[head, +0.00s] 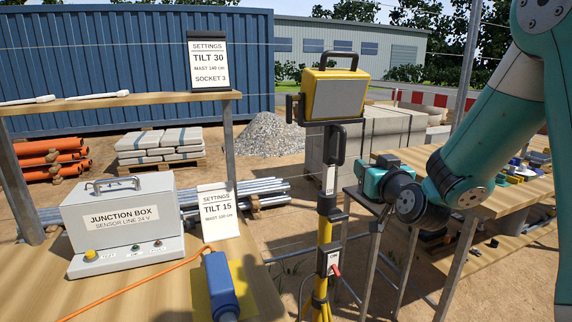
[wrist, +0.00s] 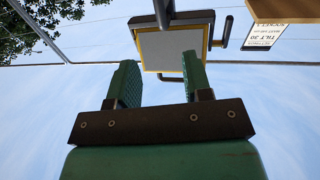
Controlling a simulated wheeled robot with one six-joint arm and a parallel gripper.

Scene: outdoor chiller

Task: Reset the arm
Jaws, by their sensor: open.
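My gripper (wrist: 160,72) is open in the wrist view, with two green fingers apart and nothing between them. In the head view my gripper (head: 370,182) hangs at the end of my teal arm, right of the yellow mast (head: 324,240). The flood lamp (head: 336,95), a grey panel in a yellow frame with a black top handle, stands on this mast. The lamp also shows in the wrist view (wrist: 172,48), upside down beyond the fingertips. I see no contact between the gripper and the lamp or mast.
A junction box (head: 120,216) and a blue connector (head: 220,285) with an orange cable sit on the left wooden table. Cards stand at the shelf (head: 208,62) and on the table (head: 218,212). A bench (head: 510,195) with small items is behind my arm.

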